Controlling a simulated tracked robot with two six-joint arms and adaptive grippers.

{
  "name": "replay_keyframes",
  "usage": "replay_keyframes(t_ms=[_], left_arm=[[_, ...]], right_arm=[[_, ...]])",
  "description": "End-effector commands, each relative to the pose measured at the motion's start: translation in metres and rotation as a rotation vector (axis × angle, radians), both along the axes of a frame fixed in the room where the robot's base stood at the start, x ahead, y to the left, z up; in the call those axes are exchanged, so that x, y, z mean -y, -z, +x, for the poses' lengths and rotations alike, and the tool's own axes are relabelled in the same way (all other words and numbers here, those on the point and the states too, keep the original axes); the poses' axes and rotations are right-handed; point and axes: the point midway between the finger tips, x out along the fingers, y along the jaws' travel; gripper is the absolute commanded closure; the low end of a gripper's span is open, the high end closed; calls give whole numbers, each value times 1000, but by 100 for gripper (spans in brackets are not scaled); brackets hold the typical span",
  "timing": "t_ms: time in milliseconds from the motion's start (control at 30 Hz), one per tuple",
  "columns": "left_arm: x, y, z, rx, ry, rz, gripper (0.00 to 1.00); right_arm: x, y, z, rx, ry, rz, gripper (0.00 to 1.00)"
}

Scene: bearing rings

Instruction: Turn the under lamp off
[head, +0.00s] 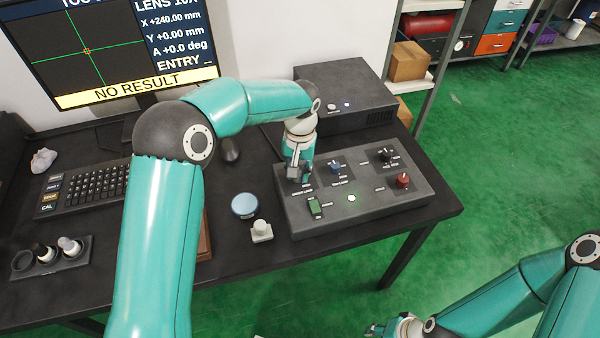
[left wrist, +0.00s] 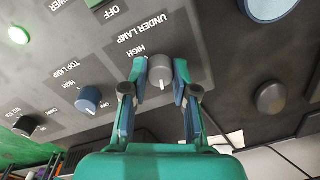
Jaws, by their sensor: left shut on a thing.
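The control box (head: 375,210) sits on the black table, with several knobs and a lit white button on top. The under lamp knob (left wrist: 161,72) is grey with a white line, beside the printed words UNDER LAMP and HIGH in the left wrist view. My left gripper (left wrist: 160,84) is shut on this knob, one finger on each side. In the head view my left gripper (head: 299,176) covers the knob at the box's back left. My right gripper (head: 378,328) is low at the bottom edge, away from the table; its fingers are too small to judge.
The blue top lamp knob (head: 335,167), a black knob (head: 385,154), a red knob (head: 403,180) and a green switch (head: 315,207) share the box. A blue-topped round item (head: 244,205) and a small pale object (head: 261,231) stand left of it. A monitor (head: 120,45) reads NO RESULT.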

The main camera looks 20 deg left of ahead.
Motion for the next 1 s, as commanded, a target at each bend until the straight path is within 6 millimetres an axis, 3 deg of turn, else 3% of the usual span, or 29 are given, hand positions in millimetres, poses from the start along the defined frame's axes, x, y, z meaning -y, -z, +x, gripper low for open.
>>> replay_keyframes(t_ms=[400,1000], left_arm=[[0,-4,5,18,-246,-4,100],[1,-4,5,18,-292,-4,100]], right_arm=[[0,6,0,0,0,0,62],[0,6,0,0,0,0,62]])
